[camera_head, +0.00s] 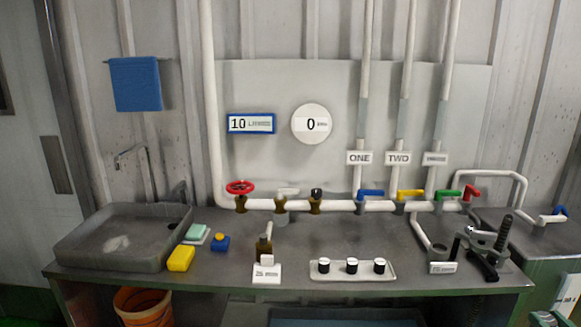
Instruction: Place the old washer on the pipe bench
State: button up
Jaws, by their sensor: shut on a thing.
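The pipe bench (345,288) is a long grey worktop along the wall, with white pipes and coloured valve handles above its back edge. I cannot make out the old washer anywhere in this view. My gripper is not in view, so what it holds is hidden. A pale tray (320,273) near the front edge carries three black cylinders with white tops. A grey and black clamp-like device (484,245) stands at the right end of the bench.
A sink (85,255) fills the left end. A yellow block (181,258), a blue item (220,243) and a brown bottle (264,246) behind a white label (266,274) stand right of it. The front worktop between label and tray is bare. An orange bucket (143,303) sits below.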

jog(key=w+a+f+n+y, duration=0.1)
jog(key=w+a+f, duration=0.75)
jog(key=w, duration=0.35)
jog(key=w+a+f+y, duration=0.1)
jog(key=w+a+f, duration=0.7)
jog(key=w+a, duration=0.3)
jog(key=w+a+f, duration=0.1)
jog(key=a+f, duration=1.4)
jog(key=f, duration=0.2)
jog(key=shift+w+f, duration=0.15)
jog(key=shift+f, duration=0.2)
jog(key=shift+d, duration=0.15)
